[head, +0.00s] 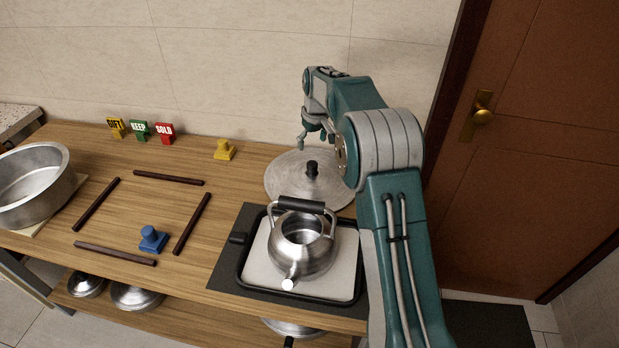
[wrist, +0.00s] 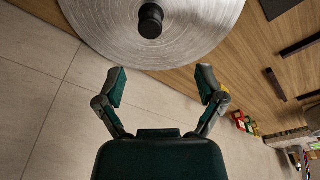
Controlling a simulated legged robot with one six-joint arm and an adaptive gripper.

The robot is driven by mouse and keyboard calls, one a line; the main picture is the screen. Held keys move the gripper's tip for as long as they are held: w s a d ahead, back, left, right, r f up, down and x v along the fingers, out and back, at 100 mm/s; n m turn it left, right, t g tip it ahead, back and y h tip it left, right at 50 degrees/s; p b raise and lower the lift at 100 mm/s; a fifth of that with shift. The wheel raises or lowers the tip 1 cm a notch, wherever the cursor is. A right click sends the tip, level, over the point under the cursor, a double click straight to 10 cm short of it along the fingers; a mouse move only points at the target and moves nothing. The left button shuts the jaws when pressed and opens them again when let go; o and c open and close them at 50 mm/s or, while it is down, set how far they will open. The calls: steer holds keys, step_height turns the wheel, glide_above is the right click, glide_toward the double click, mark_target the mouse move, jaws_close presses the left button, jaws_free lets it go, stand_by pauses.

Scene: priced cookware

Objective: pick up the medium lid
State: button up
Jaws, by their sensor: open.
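A round silver lid (head: 290,185) with a black knob (head: 312,168) lies on the wooden table behind the kettle. Its brushed disc (wrist: 195,40) and knob (wrist: 150,20) fill the top of the wrist view. My gripper (head: 316,138) is on the wall side of this lid, above it. In the wrist view my gripper (wrist: 161,84) has its two fingers spread wide, with nothing between them, and the knob is beyond the fingertips. My arm hides the lid's right side in the head view. I cannot tell whether this lid is the medium one.
A steel kettle (head: 303,255) stands on a tray (head: 255,290) in front of the lid. A yellow stamp-like piece (head: 225,151), a blue one (head: 152,240), dark bars (head: 168,178) and a big pot (head: 35,190) are leftward. Lids (head: 135,297) lie on the lower shelf.

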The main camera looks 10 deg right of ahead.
mark_target(311, 164)
steer(key=f, duration=0.3)
steer(key=w+f, duration=0.1)
steer(key=f, duration=0.3)
steer(key=w+f, duration=0.1)
steer(key=f, duration=0.2)
steer(key=shift+w+d+f, duration=0.15)
steer(key=shift+f, duration=0.15)
steer(key=shift+d+f, duration=0.25)
steer(key=shift+f, duration=0.15)
steer(key=shift+a, duration=0.15)
jaws_close()
